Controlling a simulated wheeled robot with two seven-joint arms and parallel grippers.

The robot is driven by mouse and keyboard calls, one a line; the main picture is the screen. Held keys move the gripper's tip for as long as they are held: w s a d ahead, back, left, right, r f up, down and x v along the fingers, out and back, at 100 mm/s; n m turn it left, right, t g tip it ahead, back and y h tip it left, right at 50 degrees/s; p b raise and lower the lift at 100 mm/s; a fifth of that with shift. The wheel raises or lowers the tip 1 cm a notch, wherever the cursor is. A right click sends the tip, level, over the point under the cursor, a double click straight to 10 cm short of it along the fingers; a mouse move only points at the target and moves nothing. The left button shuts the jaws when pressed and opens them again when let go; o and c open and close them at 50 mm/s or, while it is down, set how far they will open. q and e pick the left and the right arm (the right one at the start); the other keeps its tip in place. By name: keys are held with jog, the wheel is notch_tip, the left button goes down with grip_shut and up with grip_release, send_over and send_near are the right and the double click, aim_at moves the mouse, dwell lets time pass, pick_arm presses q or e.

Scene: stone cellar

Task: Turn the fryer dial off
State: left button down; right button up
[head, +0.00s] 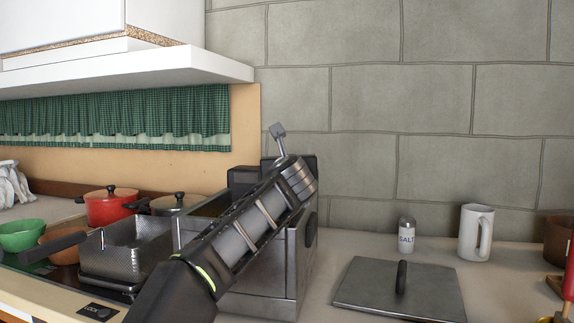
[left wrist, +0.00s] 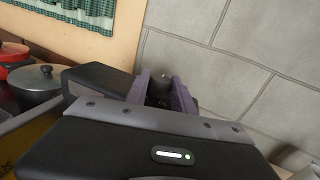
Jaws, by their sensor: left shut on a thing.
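The fryer (head: 262,293) is a steel box with black parts at its back, standing on the counter right of the stove. A steel fry basket (head: 125,248) sits at its left. My left gripper (head: 296,178) reaches over the fryer to its back; its fingertips are hidden in the head view. In the left wrist view the two grey-purple fingers of the gripper (left wrist: 162,92) close around a small dark knob, the fryer dial (left wrist: 160,86), beside a black housing (left wrist: 95,77). The dial's marking cannot be read. My right gripper is not in view.
A flat steel lid (head: 370,292) with a black handle, a salt shaker (head: 406,236) and a white mug (head: 470,233) stand on the counter at right. Red (head: 108,208) and steel (head: 172,204) pots are at left. A stone wall rises close behind.

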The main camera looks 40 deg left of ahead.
pick_arm(q)
jog(key=c, duration=1.1)
grip_release()
jog(key=shift+d, duration=0.1)
jog(key=b+v, duration=0.1)
jog(key=v, duration=0.6)
jog(key=shift+s+d, duration=0.2)
jog(key=shift+s, duration=0.1)
jog(key=shift+f, duration=0.1)
